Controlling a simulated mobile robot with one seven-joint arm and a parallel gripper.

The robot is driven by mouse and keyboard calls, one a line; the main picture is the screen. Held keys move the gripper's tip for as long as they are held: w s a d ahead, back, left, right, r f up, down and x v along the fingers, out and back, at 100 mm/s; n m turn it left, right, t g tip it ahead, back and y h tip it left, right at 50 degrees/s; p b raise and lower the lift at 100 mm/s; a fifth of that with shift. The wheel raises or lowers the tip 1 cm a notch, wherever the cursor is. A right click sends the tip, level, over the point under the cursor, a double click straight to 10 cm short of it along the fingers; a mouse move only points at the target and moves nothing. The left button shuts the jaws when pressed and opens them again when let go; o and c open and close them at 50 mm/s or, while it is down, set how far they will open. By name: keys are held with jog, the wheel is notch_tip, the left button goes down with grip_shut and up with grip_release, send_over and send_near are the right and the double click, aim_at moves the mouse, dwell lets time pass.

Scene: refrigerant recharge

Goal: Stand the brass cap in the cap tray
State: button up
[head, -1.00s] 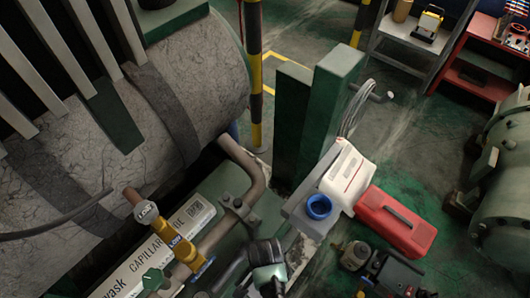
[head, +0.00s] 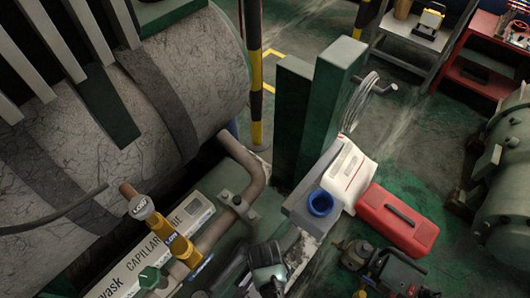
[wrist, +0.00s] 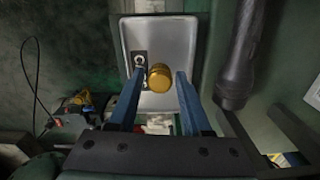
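In the wrist view the brass cap (wrist: 159,78) is a short gold cylinder in front of the grey, raised-rim cap tray (wrist: 178,38). My gripper (wrist: 160,72) has two blue fingers, one on each side of the cap. A gap shows between the cap and the right finger, and a narrower one at the left, so the fingers look open. I cannot tell whether the cap rests on the tray floor or is just above it. I cannot make out the cap, the cap tray or my gripper in the head view.
A dark cylindrical part (wrist: 240,62) stands right of the tray in the wrist view. In the head view, brass valve fittings (head: 184,251) sit on a pipe at lower left. A blue cup-like part (head: 320,203) stands near a red case (head: 397,219) and a green post (head: 330,112).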

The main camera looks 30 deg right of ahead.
notch_tip(320, 180, up, 12)
jog(key=p, duration=0.5)
jog(key=shift+r, duration=0.15)
jog(key=shift+s, duration=0.1)
